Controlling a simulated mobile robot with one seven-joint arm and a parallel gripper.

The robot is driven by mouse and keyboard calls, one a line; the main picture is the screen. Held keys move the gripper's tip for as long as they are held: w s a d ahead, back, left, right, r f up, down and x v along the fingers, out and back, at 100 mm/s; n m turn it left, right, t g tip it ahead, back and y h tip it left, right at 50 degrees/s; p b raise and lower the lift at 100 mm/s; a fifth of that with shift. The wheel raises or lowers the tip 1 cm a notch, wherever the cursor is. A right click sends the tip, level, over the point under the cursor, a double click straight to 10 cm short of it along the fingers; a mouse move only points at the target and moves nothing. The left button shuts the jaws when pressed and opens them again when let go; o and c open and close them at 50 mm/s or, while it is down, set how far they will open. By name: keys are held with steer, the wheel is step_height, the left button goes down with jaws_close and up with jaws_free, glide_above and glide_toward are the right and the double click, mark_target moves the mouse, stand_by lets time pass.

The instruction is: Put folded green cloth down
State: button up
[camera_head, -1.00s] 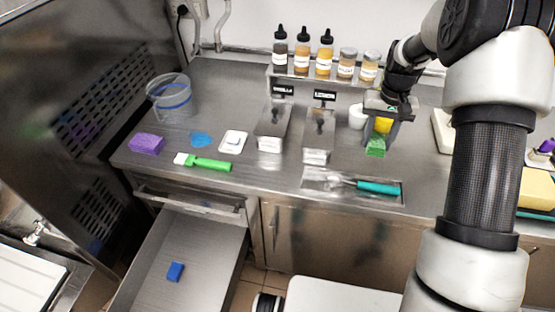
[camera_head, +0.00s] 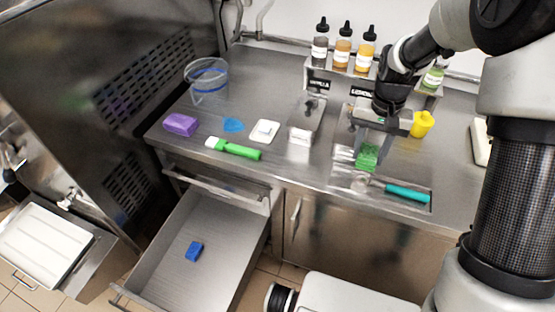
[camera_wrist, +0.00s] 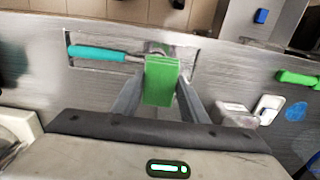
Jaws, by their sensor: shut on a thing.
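The folded green cloth (camera_head: 367,156) is a small green block held between the fingers of my gripper (camera_head: 368,150). In the wrist view the cloth (camera_wrist: 161,80) sits upright between the two grey fingers, and my gripper (camera_wrist: 160,95) is shut on it. The cloth is over the steel counter (camera_head: 300,172), near the teal-handled scoop (camera_head: 405,193) in its shallow tray. I cannot tell whether the cloth touches the counter.
An open drawer (camera_head: 225,240) below holds a blue block (camera_head: 194,251). Bottles stand on a rear shelf.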

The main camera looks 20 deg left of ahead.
steer(key=w+a, duration=0.1)
steer(key=a, duration=1.1)
glide_above(277, 160)
step_height(277, 160, down, 4)
steer(key=shift+f, duration=2.6)
steer(key=o, duration=1.1)
step_height(277, 160, up, 12)
steer(key=shift+r, duration=0.2)
